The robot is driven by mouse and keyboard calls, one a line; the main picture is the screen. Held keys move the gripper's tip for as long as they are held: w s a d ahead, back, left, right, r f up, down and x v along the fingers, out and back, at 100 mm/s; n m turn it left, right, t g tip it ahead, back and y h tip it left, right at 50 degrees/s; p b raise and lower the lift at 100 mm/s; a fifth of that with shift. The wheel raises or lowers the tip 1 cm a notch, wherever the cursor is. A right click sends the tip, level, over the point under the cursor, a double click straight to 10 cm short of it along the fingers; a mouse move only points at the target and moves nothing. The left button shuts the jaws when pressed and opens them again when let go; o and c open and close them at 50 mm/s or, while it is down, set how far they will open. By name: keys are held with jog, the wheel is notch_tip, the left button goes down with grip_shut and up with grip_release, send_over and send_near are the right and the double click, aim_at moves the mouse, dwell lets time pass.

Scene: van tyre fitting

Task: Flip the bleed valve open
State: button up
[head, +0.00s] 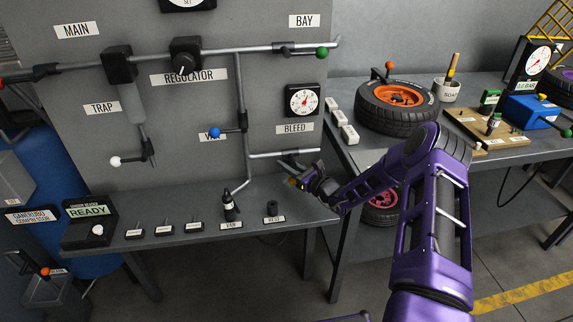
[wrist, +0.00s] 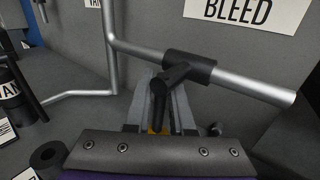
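The bleed valve (wrist: 200,69) is a black body on a grey pipe below the BLEED sign (wrist: 240,10). Its black lever (wrist: 160,88) points down towards the wrist camera. The BLEED sign also shows in the head view (head: 295,127), above the short bleed pipe (head: 276,154). My gripper (wrist: 164,108) is at the valve, with its grey fingers on both sides of the lever. A bit of yellow shows low between the fingers. Whether the fingers press on the lever cannot be told. In the head view my gripper (head: 307,178) partly hides the valve.
A blue-handled valve (head: 214,132) is up and left. A black bottle (head: 230,207) and a small black cylinder (head: 271,209) stand on the shelf (head: 190,228) below. A bench with a tyre (head: 397,106) and white blocks (head: 341,117) is at right.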

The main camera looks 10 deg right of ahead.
grip_shut()
dwell(1.1)
